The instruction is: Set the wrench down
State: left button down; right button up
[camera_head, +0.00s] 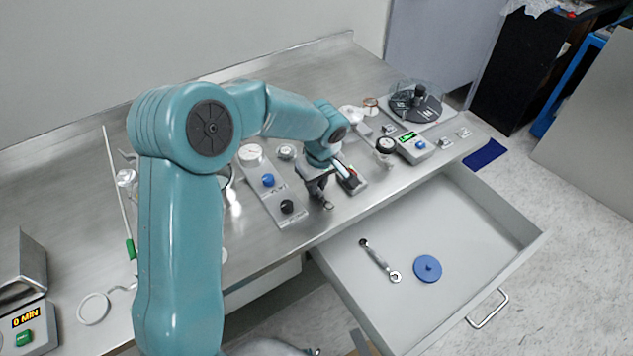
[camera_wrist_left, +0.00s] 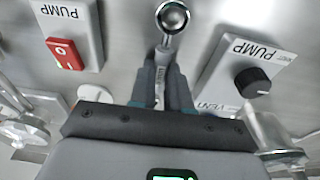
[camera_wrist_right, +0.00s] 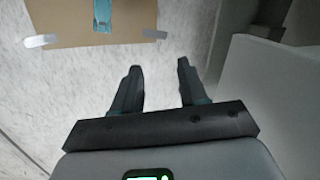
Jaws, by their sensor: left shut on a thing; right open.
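My left gripper (camera_head: 322,195) is over the steel bench near its front edge, beside the pump controls. In the left wrist view its fingers (camera_wrist_left: 167,75) are shut on a shiny metal tool with a rounded end (camera_wrist_left: 172,17), which I take to be the wrench. Most of its shaft is hidden between the fingers, and I cannot tell whether it touches the bench. A second wrench-like tool (camera_head: 380,262) lies in the open drawer (camera_head: 470,235), left of a blue round disc (camera_head: 427,268). My right gripper (camera_wrist_right: 157,72) is open and empty above the floor.
A panel with blue and black knobs (camera_head: 273,185) is left of the left gripper. A red-switch pump box (camera_wrist_left: 72,45) and a black-knob box (camera_wrist_left: 245,70) flank it. A gauge with a green display (camera_head: 412,146) is to the right. The drawer has free room. A cardboard piece (camera_wrist_right: 60,25) is on the floor.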

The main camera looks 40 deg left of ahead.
aim_at(320, 193)
pick_arm(q)
jog(key=shift+f, duration=0.1)
jog(key=c, duration=1.1)
grip_release()
jog(key=shift+r, duration=0.25)
notch_tip(320, 193, up, 12)
jog(key=d, duration=0.1)
jog(key=shift+s+d+f, duration=0.15)
jog(key=shift+s+d, duration=0.15)
jog(key=shift+s, duration=0.05)
jog(key=shift+s+f, duration=0.1)
